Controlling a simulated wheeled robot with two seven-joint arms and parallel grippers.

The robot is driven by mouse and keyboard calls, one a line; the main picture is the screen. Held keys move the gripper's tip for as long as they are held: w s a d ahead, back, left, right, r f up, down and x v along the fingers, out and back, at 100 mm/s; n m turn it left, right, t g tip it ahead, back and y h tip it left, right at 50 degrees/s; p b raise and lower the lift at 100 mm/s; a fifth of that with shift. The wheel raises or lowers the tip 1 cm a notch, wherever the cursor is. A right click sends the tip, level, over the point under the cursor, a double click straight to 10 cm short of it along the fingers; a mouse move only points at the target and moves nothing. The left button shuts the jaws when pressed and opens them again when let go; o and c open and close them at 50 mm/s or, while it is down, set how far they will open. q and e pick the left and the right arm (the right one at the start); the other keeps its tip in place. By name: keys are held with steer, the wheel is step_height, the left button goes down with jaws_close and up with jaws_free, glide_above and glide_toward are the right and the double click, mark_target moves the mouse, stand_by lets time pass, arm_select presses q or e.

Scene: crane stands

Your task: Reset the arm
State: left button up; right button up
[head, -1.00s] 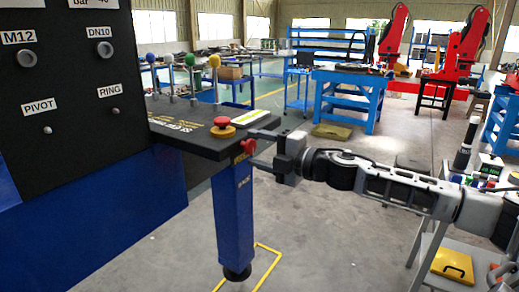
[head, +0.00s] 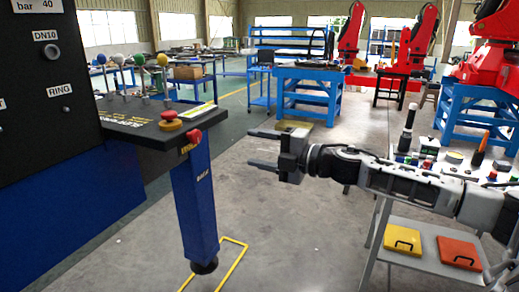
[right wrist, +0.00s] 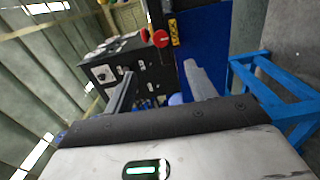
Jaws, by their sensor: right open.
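My right arm reaches in from the right in the head view. Its gripper (head: 252,148) is open and empty, with its two fingers apart and pointing left. It hangs in free air to the right of the black control shelf (head: 150,132). A red mushroom button (head: 168,118) sits on top of the shelf, and a red knob (head: 193,136) is on its front end. The gripper is apart from both. In the right wrist view the open fingers (right wrist: 160,88) show with nothing between them. My left gripper is in no view.
A blue post (head: 193,205) stands under the shelf. Levers with coloured balls (head: 140,60) rise from it, beside a black panel (head: 45,60). A grey trolley (head: 430,235) with yellow and orange cases stands at right.

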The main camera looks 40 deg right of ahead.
stand_by(0.3)
steer(key=s+a+f+m+h, duration=0.1)
steer(key=s+a+f+m, duration=0.2)
steer(key=f, duration=0.4)
steer(key=s+a+f+m+h, duration=0.1)
steer(key=a+f+m, duration=0.25)
steer(key=f, duration=0.45)
steer(key=s+a+f+m+h, duration=0.1)
steer(key=s+a+f+m, duration=0.25)
steer(key=f, duration=0.35)
steer(key=s+a+f+m+g+h, duration=0.1)
steer(key=s+a+f+m, duration=0.3)
steer(key=s+f, duration=0.4)
steer(key=s+a+f+m+g+h, duration=0.2)
steer(key=s+a+f+m+g, duration=0.2)
steer(key=s+f+m, duration=0.3)
steer(key=shift+s+a+f+g, duration=0.35)
steer(key=shift+s+a, duration=0.3)
steer(key=shift+s, duration=0.2)
steer(key=shift+c, duration=0.4)
